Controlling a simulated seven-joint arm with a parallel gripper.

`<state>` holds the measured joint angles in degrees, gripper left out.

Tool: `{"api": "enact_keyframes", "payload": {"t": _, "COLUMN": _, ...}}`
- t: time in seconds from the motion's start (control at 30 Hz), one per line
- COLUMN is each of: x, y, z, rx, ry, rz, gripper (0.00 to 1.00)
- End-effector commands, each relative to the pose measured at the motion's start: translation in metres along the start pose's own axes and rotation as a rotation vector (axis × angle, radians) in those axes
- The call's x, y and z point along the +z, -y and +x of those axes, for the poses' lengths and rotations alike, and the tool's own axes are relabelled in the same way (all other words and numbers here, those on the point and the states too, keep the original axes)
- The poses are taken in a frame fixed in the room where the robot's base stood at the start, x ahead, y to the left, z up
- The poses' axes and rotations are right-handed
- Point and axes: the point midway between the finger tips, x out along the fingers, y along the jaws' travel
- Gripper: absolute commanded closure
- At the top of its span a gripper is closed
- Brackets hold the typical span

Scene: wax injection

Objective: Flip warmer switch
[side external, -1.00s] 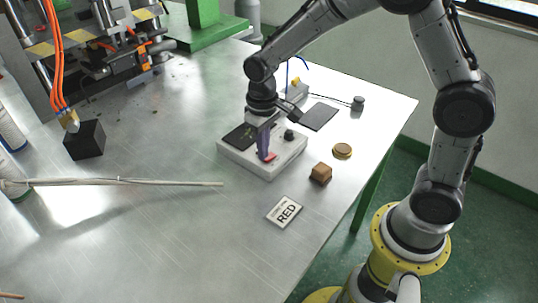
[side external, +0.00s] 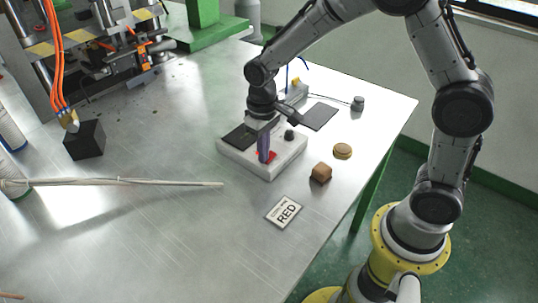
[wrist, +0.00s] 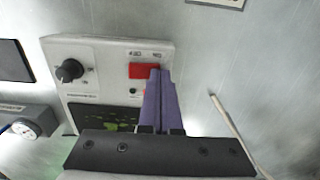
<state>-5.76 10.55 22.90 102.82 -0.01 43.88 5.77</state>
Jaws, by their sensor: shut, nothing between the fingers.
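The warmer (side external: 282,165) is a white box on the metal table, with a dark panel (side external: 240,137) and a black knob (side external: 289,134) on top. Its red switch (wrist: 143,71) shows in the wrist view near the box edge, just beyond the fingertips. My gripper (side external: 264,160) points down over the box with its purple fingers closed together and empty. In the wrist view the fingertips (wrist: 160,72) are at the right end of the red switch and cover part of the area beside it. I cannot tell whether they touch it.
A long rod (side external: 130,182) lies to the left, near a black block (side external: 85,140).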

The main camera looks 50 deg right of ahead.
Motion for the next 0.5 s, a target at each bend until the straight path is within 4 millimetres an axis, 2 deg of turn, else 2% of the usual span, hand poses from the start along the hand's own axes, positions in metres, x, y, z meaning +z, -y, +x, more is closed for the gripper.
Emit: {"api": "enact_keyframes", "payload": {"t": 0.5, "x": -0.001, "y": 0.000, "z": -0.039, "rx": -0.001, "ry": -0.006, "rz": 0.000, "gripper": 1.00}}
